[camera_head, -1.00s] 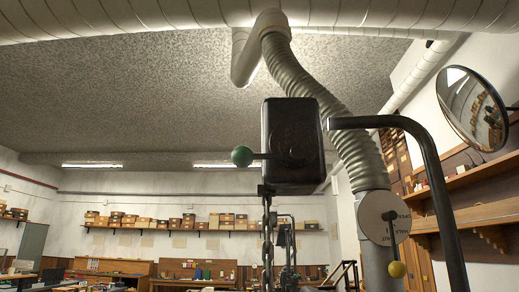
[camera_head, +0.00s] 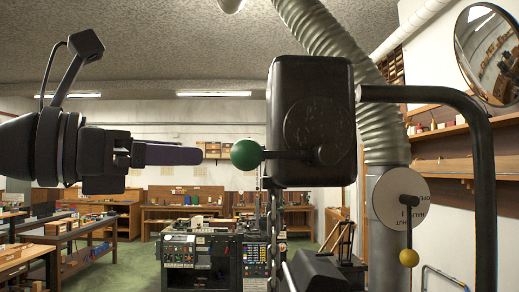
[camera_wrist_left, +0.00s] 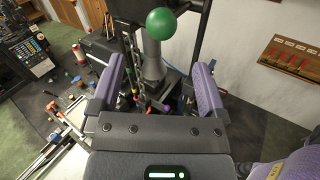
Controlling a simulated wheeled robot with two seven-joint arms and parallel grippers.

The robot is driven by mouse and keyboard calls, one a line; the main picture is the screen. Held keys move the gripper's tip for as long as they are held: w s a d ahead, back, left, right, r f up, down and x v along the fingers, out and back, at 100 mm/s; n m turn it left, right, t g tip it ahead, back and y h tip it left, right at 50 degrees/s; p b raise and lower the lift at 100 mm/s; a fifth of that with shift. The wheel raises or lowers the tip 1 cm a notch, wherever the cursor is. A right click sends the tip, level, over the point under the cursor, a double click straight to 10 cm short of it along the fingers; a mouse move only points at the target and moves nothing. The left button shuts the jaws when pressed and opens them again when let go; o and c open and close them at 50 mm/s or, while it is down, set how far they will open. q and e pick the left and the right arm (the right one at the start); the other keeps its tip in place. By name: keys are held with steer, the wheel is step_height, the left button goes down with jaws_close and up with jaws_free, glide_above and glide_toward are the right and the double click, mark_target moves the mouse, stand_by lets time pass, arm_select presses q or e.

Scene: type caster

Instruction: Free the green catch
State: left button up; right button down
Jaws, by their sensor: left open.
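The green catch (camera_head: 247,154) is a green ball on a short dark lever. The lever points left from the front of a black box (camera_head: 312,95) hung at head height. The ball also shows at the top of the left wrist view (camera_wrist_left: 160,23), beyond the fingertips. My left gripper (camera_head: 198,155) comes in from the left at the ball's height. Its purple-padded fingers are open, point at the ball and look just short of it. In the left wrist view my gripper (camera_wrist_left: 160,68) has nothing between its fingers. My right gripper is not in view.
A chain (camera_head: 275,225) hangs below the box. A curved black post (camera_head: 484,190) stands to its right. Behind are a ribbed duct (camera_head: 345,60), a round plate (camera_head: 401,190) with a yellow-knobbed lever (camera_head: 409,257), and a machine (camera_head: 205,255). Free air surrounds the ball's left side.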

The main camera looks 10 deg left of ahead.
mark_target(232, 153)
arm_select(q)
steer(key=p+x, duration=0.3)
steer(key=x, duration=0.6)
steer(key=shift+d+r+p, duration=0.1)
steer(key=shift+r+p, duration=0.1)
steer(key=shift+p, duration=0.15)
steer(key=shift+w+d+f, duration=0.1)
steer(key=shift+w+d, duration=0.1)
steer(key=shift+w, duration=0.05)
steer(key=shift+c, duration=0.3)
jaws_close()
